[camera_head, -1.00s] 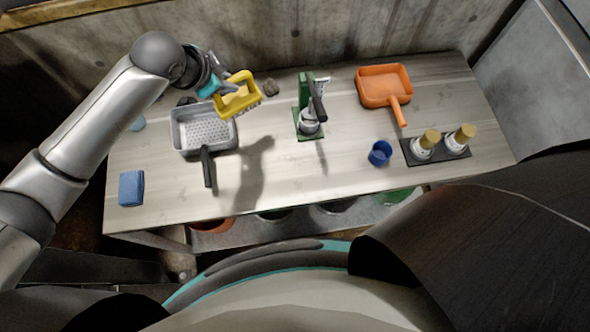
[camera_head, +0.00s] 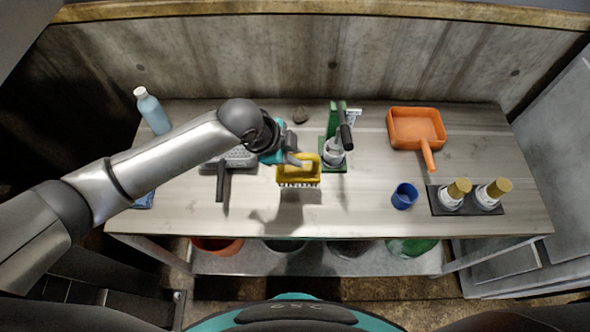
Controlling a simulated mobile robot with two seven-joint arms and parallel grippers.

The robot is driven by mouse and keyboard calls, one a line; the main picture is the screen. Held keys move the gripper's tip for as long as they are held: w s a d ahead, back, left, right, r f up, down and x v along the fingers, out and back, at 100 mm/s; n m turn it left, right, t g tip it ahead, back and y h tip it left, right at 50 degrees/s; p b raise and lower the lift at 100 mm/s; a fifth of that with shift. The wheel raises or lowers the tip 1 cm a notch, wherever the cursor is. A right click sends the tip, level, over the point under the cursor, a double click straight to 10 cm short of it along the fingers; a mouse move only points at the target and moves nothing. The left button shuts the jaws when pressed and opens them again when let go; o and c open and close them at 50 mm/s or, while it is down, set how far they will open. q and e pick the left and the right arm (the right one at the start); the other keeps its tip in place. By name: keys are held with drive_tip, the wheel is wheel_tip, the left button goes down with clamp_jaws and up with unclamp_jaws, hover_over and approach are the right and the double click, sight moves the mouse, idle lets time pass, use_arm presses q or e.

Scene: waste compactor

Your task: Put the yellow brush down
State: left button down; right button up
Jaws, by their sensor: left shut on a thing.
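The yellow brush (camera_head: 298,172) is in my left gripper (camera_head: 294,160), in the middle of the head view. The gripper is shut on the brush's handle. The bristles point down towards the wooden table (camera_head: 340,212), and a shadow lies on the table below them. The brush looks held above the table, though the exact gap is hard to tell. My right gripper does not show.
A green press-like stand (camera_head: 334,145) is close to the right of the brush. A grey perforated pan (camera_head: 228,165) is partly hidden behind my left arm. An orange dustpan (camera_head: 416,128), blue cup (camera_head: 404,196) and gold-capped containers (camera_head: 458,190) stand right. The front middle table is clear.

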sight(296, 171)
use_arm(q)
wheel_tip(296, 171, down, 6)
drive_tip(key=shift+f+b, duration=0.25)
drive_tip(key=shift+b, duration=0.2)
drive_tip(key=shift+f, duration=0.15)
drive_tip(key=c, duration=0.8)
unclamp_jaws()
drive_tip(key=shift+a+r, duration=0.1)
drive_tip(key=shift+r, duration=0.3)
drive_tip(key=p+v, duration=0.2)
drive_tip(key=v, duration=0.9)
drive_tip(key=shift+s+a+r, duration=0.1)
drive_tip(key=shift+s+r, duration=0.05)
drive_tip(key=shift+r, duration=0.1)
